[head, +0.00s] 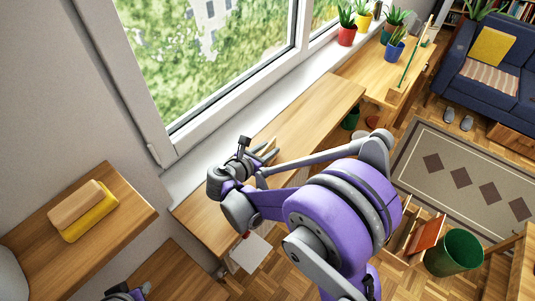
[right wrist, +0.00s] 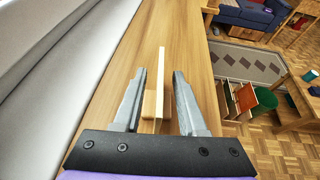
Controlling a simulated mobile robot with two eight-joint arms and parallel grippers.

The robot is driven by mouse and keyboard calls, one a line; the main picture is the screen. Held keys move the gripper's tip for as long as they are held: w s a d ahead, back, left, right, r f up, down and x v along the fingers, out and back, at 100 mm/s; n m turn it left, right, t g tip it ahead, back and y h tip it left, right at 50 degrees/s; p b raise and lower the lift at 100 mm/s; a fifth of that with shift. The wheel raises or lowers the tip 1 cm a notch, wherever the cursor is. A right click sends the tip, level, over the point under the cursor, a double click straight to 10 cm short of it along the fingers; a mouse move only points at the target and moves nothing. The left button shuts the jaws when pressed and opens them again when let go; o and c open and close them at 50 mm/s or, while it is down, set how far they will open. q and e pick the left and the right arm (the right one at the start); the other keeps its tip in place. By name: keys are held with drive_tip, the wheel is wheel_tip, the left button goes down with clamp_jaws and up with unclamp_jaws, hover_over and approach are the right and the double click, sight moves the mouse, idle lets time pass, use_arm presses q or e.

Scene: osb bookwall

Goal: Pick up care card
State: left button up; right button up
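A thin pale upright card (right wrist: 162,75), seen nearly edge-on, stands on the wooden bench top in the right wrist view; I take it to be the care card. A small wooden block (right wrist: 149,104) is at its lower part. My right gripper (right wrist: 160,78) is open, with one finger on each side of the card and a visible gap on both sides. In the head view my right gripper (head: 268,151) is over the bench by the window, and I cannot make out the card there. Only a bit of my left gripper (head: 128,293) shows at the bottom left edge.
The long wooden bench (head: 318,103) runs along the white window sill (head: 205,158). A shelf (head: 125,212) at left holds a yellow-and-tan block (head: 83,210). Potted plants (head: 347,33) stand at the far end. A green bin (head: 454,253) is on the floor at right.

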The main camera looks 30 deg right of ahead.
clamp_jaws()
